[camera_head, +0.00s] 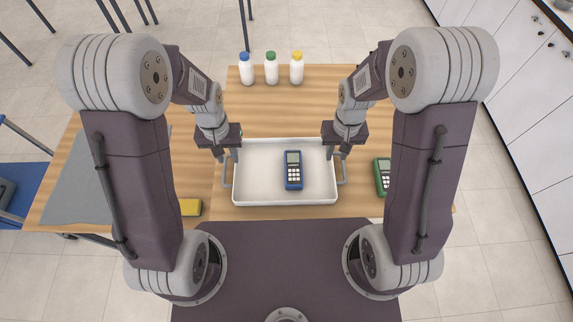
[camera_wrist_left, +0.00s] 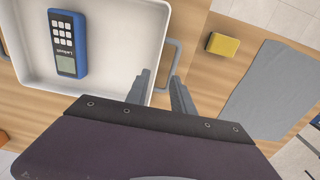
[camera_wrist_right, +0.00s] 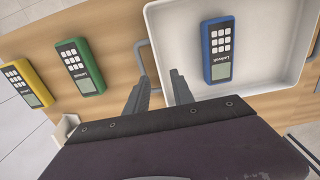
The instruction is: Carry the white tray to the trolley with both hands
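The white tray (camera_head: 250,185) lies on the wooden table with a blue handheld meter (camera_head: 293,170) in it. It has a grey loop handle at each side, the left one (camera_head: 226,172) and the right one (camera_head: 342,169). My left gripper (camera_head: 231,154) is open with its fingers at the left handle, which also shows in the left wrist view (camera_wrist_left: 176,55). My right gripper (camera_head: 338,152) is open with its fingers at the right handle, which also shows in the right wrist view (camera_wrist_right: 142,62). I cannot tell whether the fingers touch the handles. I cannot identify the trolley.
Three white bottles (camera_head: 271,73) stand at the table's far edge. A green meter (camera_head: 381,178) is right of the tray; a yellow meter (camera_wrist_right: 25,83) lies beyond it. A yellow block (camera_head: 190,207) and a grey mat (camera_head: 75,185) lie left. White cabinets (camera_head: 535,110) stand right.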

